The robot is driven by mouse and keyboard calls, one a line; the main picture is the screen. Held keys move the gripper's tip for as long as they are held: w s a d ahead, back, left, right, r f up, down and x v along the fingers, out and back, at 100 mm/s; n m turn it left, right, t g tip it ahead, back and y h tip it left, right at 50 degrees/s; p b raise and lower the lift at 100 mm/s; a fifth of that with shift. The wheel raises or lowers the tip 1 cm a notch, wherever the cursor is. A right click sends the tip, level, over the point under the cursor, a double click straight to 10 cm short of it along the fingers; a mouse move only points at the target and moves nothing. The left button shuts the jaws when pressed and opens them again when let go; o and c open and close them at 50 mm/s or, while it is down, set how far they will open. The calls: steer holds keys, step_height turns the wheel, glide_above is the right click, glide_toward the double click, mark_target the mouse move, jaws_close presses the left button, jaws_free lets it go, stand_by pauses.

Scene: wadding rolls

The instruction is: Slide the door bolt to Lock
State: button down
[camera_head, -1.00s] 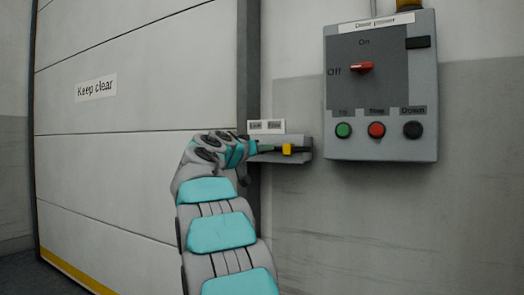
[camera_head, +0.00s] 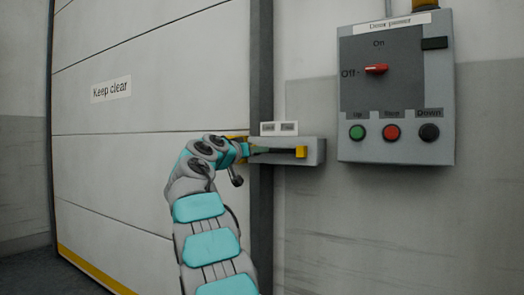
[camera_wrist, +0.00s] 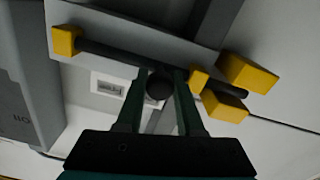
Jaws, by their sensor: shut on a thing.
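The door bolt is a dark rod (camera_wrist: 120,57) on a grey plate (camera_head: 313,152) beside the door. In the wrist view it runs through a yellow guide (camera_wrist: 64,40) at the left and past a small yellow guide (camera_wrist: 199,79). Its other end lies between two yellow blocks (camera_wrist: 250,72) on the door side. My gripper (camera_wrist: 158,88) is shut on the bolt's dark round knob (camera_wrist: 159,84), one finger on each side. In the head view my gripper (camera_head: 247,151) is at the plate's left part and hides the knob. A two-part label (camera_head: 279,128), blurred, sits above the plate.
The grey control box (camera_head: 396,95), with a red switch (camera_head: 376,69) and green, red and black buttons, is on the wall at the right. The closed door (camera_head: 150,160) with a "Keep clear" sign (camera_head: 111,86) fills the left. A dark post (camera_head: 261,90) stands between.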

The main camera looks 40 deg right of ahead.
steer(key=shift+w+a+r, duration=0.1)
steer(key=shift+w+a, duration=0.05)
steer(key=shift+w, duration=0.05)
steer(key=c, duration=0.5)
jaws_free()
steer(key=shift+c, duration=0.2)
steer(key=b+v, duration=0.2)
steer(key=v, duration=0.5)
steer(key=shift+a, duration=0.35)
steer(key=shift+s, duration=0.1)
